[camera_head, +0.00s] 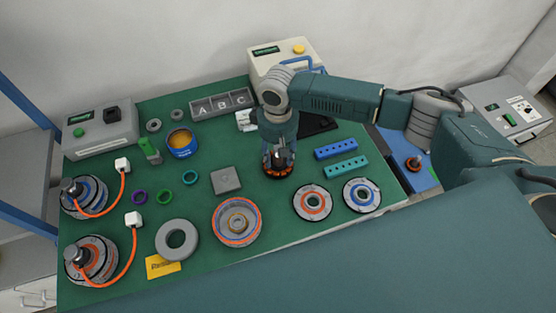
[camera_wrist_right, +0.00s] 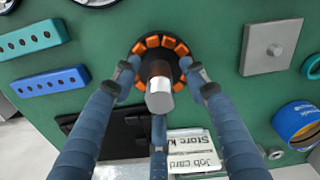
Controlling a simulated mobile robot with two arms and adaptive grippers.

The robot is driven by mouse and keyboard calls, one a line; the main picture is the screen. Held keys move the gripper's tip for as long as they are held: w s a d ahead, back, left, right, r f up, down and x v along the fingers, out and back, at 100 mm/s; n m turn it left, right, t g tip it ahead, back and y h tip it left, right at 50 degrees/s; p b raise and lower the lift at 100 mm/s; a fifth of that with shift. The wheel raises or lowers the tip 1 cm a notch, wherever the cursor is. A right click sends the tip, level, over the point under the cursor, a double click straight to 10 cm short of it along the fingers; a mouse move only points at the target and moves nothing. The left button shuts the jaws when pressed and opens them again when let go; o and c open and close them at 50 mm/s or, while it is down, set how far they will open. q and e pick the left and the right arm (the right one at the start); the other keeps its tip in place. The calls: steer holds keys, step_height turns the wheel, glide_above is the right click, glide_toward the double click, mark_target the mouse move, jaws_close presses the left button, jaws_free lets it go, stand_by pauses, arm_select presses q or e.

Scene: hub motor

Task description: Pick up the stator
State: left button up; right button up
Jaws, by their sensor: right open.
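The stator (camera_head: 272,172) is a dark ring with orange coils, lying on the green table under my right gripper in the head view. In the right wrist view the stator (camera_wrist_right: 163,45) shows its orange coils around a shaft with a silver end (camera_wrist_right: 160,92). My right gripper (camera_head: 278,158) points down over it. In the right wrist view the blue fingers of my right gripper (camera_wrist_right: 160,75) are open and spread around the shaft. Whether any finger touches it cannot be told. My left gripper is not in view.
A grey square plate (camera_head: 225,180) lies left of the stator. Blue (camera_head: 336,149) and teal (camera_head: 346,168) blocks with holes lie to its right. A round orange-rimmed housing (camera_head: 236,221) and two discs (camera_head: 312,202) (camera_head: 361,195) lie nearer. A black tray (camera_head: 318,125) lies behind.

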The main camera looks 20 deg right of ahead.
jaws_close()
steer(key=shift+r, duration=0.1)
steer(key=shift+w+r, duration=0.1)
